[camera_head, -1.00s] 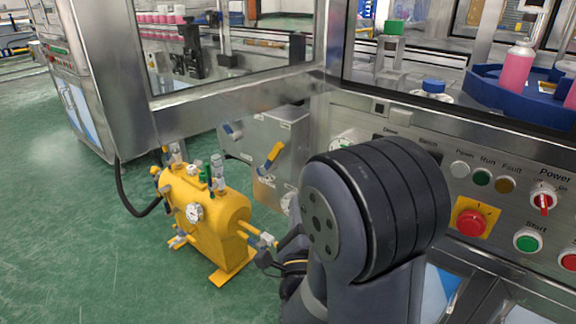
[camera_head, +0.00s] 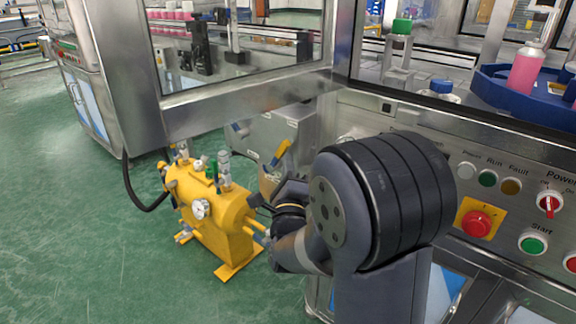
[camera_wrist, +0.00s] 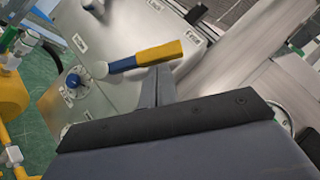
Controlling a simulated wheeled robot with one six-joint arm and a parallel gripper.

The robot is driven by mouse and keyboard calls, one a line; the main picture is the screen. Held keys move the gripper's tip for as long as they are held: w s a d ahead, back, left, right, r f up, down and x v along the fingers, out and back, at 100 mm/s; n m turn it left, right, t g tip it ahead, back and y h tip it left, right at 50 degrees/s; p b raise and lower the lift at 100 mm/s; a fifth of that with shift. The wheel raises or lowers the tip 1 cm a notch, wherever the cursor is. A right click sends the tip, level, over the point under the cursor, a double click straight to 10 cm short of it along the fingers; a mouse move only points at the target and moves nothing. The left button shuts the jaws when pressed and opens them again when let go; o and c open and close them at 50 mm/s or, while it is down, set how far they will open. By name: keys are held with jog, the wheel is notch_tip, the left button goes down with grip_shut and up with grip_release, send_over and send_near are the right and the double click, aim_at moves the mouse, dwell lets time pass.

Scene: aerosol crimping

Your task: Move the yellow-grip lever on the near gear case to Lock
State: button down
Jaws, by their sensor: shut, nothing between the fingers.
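The lever with a yellow grip (camera_wrist: 158,53) and a blue lower part is on the face of the grey gear case (camera_wrist: 122,88). Its pivot end is at the left in the wrist view, and its grip points right, towards the "Free" label (camera_wrist: 193,38). A "Lock" label (camera_wrist: 153,5) is farther up. In the head view the yellow grip (camera_head: 281,152) shows above my wrist. My gripper (camera_wrist: 156,76) is shut and empty, with its tips just below the grip in the wrist view. I cannot tell whether they touch it. The head view hides the fingertips.
A blue-centred dial (camera_wrist: 72,81) is on the case left of my fingers. A yellow tank (camera_head: 212,215) with a gauge and valves stands left of my arm. A control panel (camera_head: 500,205) with buttons is at the right. Green floor is open at the left.

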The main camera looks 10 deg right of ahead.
aim_at(281, 148)
jog(key=shift+w+a+r+n+y+p, duration=0.1)
jog(key=shift+w+r+n+y+p, duration=0.05)
jog(key=shift+r+n+y+p, duration=0.3)
jog(key=r+n+g+p, duration=0.1)
jog(key=w+a+r+n+g+y+p, duration=0.1)
jog(key=p, duration=0.1)
jog(key=shift+w+n, duration=0.1)
jog(key=shift+n, duration=0.25)
jog(key=shift+w+a+r+n+g+p, duration=0.15)
jog(key=shift+w+a+n+g+p, duration=0.55)
jog(key=shift+p, duration=1.3)
jog(key=shift+w+a+r+n+g+p, duration=0.3)
jog(key=shift+w+n+g+p, duration=0.7)
jog(key=shift+p, duration=1)
jog(key=shift+w+a+r+n+g+p, duration=0.1)
jog(key=shift+w+a+n+g+p, duration=0.7)
jog(key=shift+p, duration=1.2)
jog(key=shift+s+d+f, duration=0.1)
jog(key=shift+s+d, duration=0.05)
